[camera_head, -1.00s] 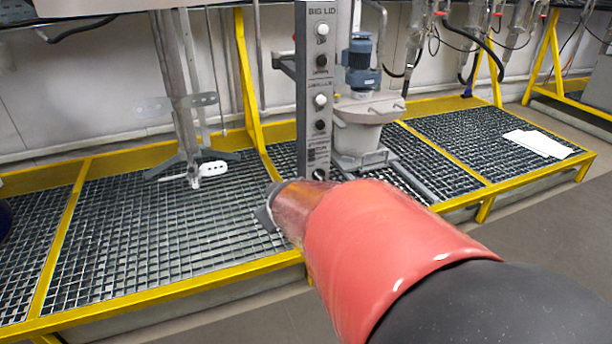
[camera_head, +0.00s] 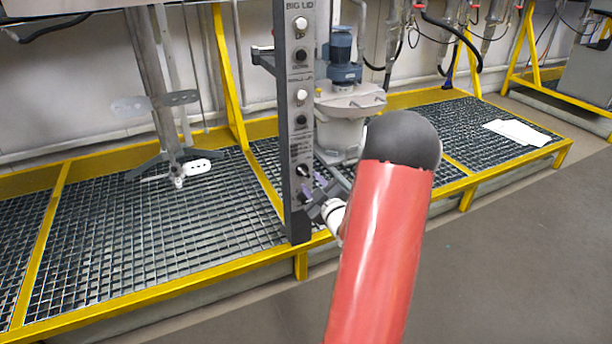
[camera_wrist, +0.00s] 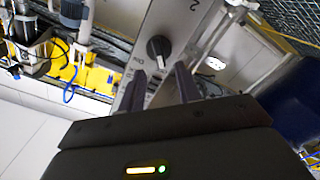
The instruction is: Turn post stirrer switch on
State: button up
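A tall grey control post (camera_head: 297,120) stands at the yellow platform, with several switches down its front and "BIG LID" at its top. A black rotary switch (camera_wrist: 158,48) on the post's face shows in the wrist view. The lowest clearly visible knob (camera_head: 303,170) in the head view is just above my gripper (camera_head: 315,190); its label is too small to read. In the wrist view my gripper (camera_wrist: 160,72) is open, with its two fingers apart on either side of the line to the rotary switch. I cannot tell whether they touch it.
White sheets (camera_head: 516,133) lie on the grating at right. The floor in front is clear.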

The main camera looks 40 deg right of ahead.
aim_at(304, 173)
jog(key=shift+x, duration=2.35)
jog(key=shift+c, duration=0.3)
jog(key=shift+a, duration=0.1)
grip_shut()
